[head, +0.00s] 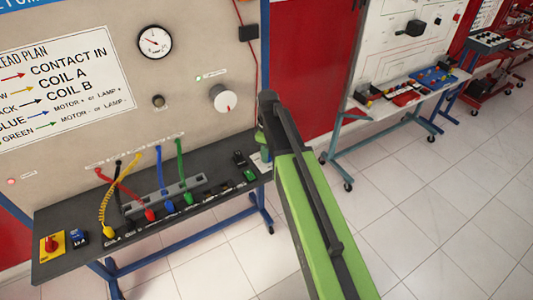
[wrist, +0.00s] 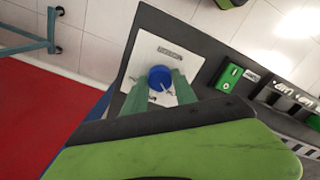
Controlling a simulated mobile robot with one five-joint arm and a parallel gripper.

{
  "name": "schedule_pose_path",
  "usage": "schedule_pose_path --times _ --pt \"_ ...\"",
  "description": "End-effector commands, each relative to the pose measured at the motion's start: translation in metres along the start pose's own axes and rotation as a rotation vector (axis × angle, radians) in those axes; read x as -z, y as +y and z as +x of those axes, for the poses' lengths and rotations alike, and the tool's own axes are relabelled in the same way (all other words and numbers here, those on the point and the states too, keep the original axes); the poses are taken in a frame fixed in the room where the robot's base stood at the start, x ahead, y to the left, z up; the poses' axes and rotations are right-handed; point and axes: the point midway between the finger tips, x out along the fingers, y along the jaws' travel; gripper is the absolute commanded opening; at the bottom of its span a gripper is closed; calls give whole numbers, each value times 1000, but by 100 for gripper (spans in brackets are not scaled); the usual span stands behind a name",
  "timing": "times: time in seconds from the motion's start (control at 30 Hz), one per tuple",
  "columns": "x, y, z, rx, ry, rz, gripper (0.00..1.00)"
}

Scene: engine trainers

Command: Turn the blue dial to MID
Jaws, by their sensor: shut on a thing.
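The blue dial (wrist: 159,75) sits on a white label plate (wrist: 143,57) at the end of the dark bench shelf. My gripper (wrist: 158,82) has its two green fingers on either side of the dial, shut on it. A pale pointer line shows on the dial, aimed toward the lower part of the wrist picture. The small labels around the dial are too blurred to read, so I cannot tell which one it points at. In the head view my gripper (head: 263,146) is at the shelf's right end, and my arm hides the dial.
A green rocker switch (wrist: 229,77) and black parts lie beside the plate on the shelf (head: 75,215). Coloured leads (head: 160,170) and a red rotary switch (head: 51,243) are farther left. The panel above has a gauge (head: 154,41) and white knob (head: 222,98).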

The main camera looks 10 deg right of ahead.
Motion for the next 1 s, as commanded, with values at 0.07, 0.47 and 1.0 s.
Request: schedule_pose_path --times 0.07,0.47,1.0 --pt "0 -2 0 5 -2 58 0" --pt "-1 -2 0 5 -4 433 0" --pt "-1 -3 1 4 -6 815 0"
